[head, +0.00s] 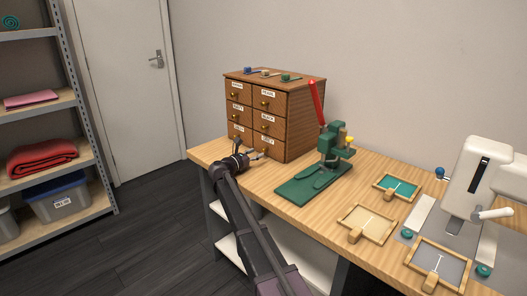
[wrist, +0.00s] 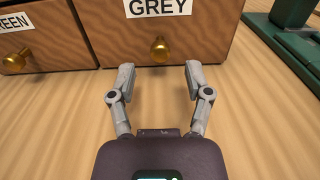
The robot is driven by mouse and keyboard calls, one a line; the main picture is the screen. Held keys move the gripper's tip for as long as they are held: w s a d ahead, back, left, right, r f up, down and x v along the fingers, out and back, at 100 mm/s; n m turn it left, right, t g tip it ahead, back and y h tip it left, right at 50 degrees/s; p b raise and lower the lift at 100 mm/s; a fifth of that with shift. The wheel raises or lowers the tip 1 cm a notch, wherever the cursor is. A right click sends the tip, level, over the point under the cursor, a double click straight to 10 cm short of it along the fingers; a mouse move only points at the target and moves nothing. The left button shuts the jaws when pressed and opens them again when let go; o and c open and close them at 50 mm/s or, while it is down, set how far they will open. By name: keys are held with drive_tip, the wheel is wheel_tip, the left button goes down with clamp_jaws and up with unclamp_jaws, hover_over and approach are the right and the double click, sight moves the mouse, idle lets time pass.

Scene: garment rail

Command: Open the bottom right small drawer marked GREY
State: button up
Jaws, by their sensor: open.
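The small wooden drawer cabinet (head: 287,125) stands on the workbench, with two columns of labelled drawers. The bottom right drawer, marked GREY (wrist: 200,42), faces me and looks shut. Its brass knob (wrist: 160,48) shows in the wrist view, just beyond my fingertips and between them in the picture. My gripper (wrist: 160,78) is open and empty, its two fingers apart on either side of the knob's line, low over the bench top.
The neighbouring drawer with a label ending in REEN (wrist: 30,40) has its own knob at left. A green press (head: 325,165) with a red lever stands right of the cabinet. Small framed screens (head: 367,223) lie further right. The bench (head: 290,208) before the drawer is clear.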

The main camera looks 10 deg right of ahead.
sight(262, 151)
drive_tip(key=shift+x, duration=2.35)
clamp_jaws()
